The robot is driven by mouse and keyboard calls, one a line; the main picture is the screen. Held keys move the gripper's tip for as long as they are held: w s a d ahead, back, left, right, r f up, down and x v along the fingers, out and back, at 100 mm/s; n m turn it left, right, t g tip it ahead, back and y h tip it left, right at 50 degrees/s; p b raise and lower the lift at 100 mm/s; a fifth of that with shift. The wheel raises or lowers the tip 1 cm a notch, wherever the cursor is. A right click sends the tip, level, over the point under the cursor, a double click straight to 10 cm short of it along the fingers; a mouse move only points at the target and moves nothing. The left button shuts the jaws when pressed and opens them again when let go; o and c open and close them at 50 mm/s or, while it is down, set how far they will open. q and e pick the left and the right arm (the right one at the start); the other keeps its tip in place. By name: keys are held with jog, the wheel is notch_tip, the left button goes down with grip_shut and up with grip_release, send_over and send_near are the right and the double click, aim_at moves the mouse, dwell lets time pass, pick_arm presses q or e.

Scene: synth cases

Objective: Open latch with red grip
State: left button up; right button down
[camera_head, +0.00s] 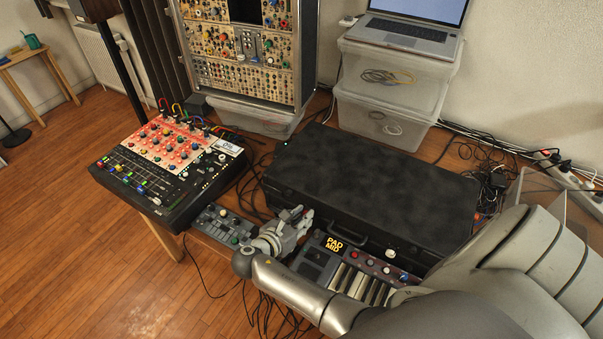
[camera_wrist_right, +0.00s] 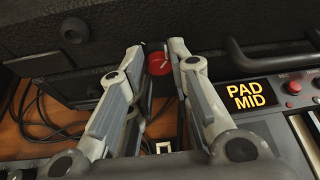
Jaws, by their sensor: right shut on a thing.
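A large black case (camera_head: 370,180) lies closed on the table, with its front side facing me. The fingers hide part of the latch. In the head view the gripper largely covers it. My left gripper is not in view.
A small keyboard (camera_head: 350,278) marked "PAD MID" stands close in front of the case. A small control box (camera_head: 222,225) and a mixer (camera_head: 168,160) are to the left. Loose cables lie around. Clear boxes (camera_head: 385,115) with a laptop stand behind.

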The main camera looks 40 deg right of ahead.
pick_arm(q)
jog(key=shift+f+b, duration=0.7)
jog(key=shift+b, duration=0.5)
pick_arm(e)
jog(key=shift+w+a+f+n+g+h, duration=0.15)
jog(key=shift+n+g+h, duration=0.6)
jog(key=shift+n, duration=1.2)
jog(key=shift+w+d+f+n+g+h, duration=0.15)
jog(key=shift+n+g+h, duration=0.6)
jog(key=shift+n, duration=1.25)
jog(key=shift+a+f+n+g+h, duration=0.15)
jog(key=shift+n+g+h, duration=0.6)
jog(key=shift+n, duration=1.2)
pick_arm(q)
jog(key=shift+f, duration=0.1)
pick_arm(e)
jog(key=shift+h, duration=0.25)
jog(key=c, duration=1.3)
grip_release()
